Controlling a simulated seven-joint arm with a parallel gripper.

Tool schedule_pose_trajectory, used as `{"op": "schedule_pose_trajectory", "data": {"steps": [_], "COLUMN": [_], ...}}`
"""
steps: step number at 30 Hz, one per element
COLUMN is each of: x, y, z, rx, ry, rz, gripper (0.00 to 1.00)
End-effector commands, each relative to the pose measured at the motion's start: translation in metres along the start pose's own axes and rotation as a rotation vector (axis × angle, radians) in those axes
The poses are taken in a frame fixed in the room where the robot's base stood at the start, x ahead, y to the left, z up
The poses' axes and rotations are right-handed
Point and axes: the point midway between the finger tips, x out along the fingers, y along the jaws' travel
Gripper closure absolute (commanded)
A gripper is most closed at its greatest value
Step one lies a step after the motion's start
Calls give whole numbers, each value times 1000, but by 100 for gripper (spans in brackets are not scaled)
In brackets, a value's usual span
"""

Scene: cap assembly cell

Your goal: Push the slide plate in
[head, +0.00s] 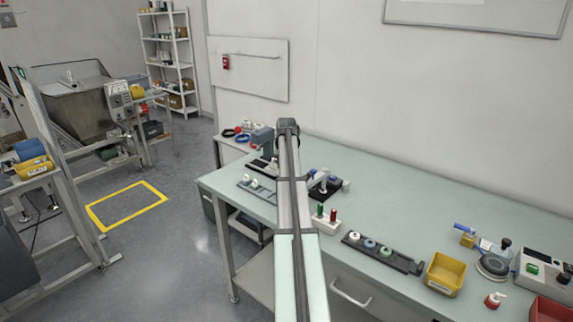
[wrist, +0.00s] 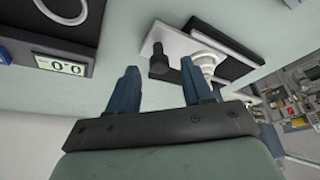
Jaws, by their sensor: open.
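In the wrist view a pale flat plate (wrist: 176,42), which looks like the slide plate, lies at a black fixture (wrist: 230,42). A dark upright knob (wrist: 158,65) stands at the plate's near end, and a white round part (wrist: 205,62) sits beside it. My gripper (wrist: 159,70) is open, with its blue fingers apart. The knob appears between the fingertips in the picture; I see no contact and cannot tell the depth. In the head view the black fixture (head: 333,184) is just right of my arm, which partly hides it. The fingers are not clear there.
A device with a lit display (wrist: 62,66) is at the wrist view's upper left. On the bench are a white block with red and green pegs (head: 326,222), a dark rail with round parts (head: 376,250) and a yellow bin (head: 444,274). The bench behind them is clear.

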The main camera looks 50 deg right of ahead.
Motion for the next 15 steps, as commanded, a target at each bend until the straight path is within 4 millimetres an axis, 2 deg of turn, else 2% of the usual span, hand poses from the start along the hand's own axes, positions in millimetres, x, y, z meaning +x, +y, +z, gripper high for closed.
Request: {"op": "schedule_pose_trajectory", "data": {"steps": [11, 15], "x": [5, 4], "y": [0, 0], "z": [0, 0], "rx": [0, 0], "ry": [0, 0], "rz": [0, 0], "gripper": [50, 62]}}
